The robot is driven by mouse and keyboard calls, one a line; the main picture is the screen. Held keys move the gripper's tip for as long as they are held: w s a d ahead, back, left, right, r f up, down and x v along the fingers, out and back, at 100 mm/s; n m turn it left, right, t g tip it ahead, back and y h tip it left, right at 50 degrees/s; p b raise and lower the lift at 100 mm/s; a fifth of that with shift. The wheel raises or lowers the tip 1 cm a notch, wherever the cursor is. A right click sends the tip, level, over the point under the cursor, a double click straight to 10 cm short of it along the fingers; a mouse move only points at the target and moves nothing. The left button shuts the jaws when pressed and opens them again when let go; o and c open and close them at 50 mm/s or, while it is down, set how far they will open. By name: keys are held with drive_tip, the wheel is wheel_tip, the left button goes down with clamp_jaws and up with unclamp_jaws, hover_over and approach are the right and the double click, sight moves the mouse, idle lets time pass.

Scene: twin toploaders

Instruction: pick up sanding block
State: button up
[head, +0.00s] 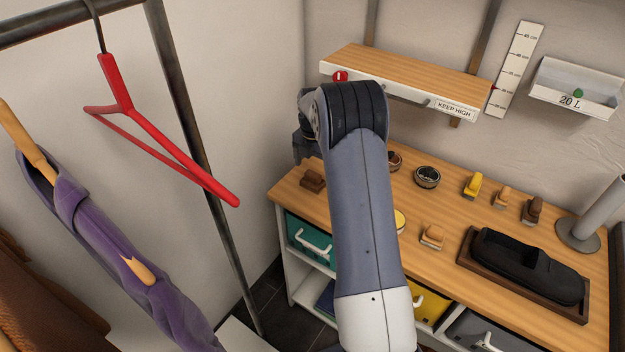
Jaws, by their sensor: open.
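I cannot tell for sure which piece on the wooden worktop (448,272) is the sanding block. A small tan block with a pale grey base (432,236) sits near the front edge, just right of my arm. A dark brown stepped block (313,181) sits at the worktop's left end. Several small brush-like pieces stand farther back, among them a yellow one (472,186), a tan one (502,197) and a dark brown one (533,211). My arm rises through the middle and bends away at the top. My gripper's fingers are hidden behind it.
A wooden shelf (410,75) labelled KEEP HIGH hangs above the worktop. Round tins (427,177) stand at the back. A black shoe lies in a brown tray (468,262), beside a grey post (598,215). A clothes rail with a red hanger (165,145) stands left.

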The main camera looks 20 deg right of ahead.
sight(313, 173)
wheel_tip(313, 173, down, 5)
drive_tip(key=shift+r+p, duration=0.1)
drive_tip(key=shift+p, duration=0.7)
drive_tip(key=shift+c, duration=0.4)
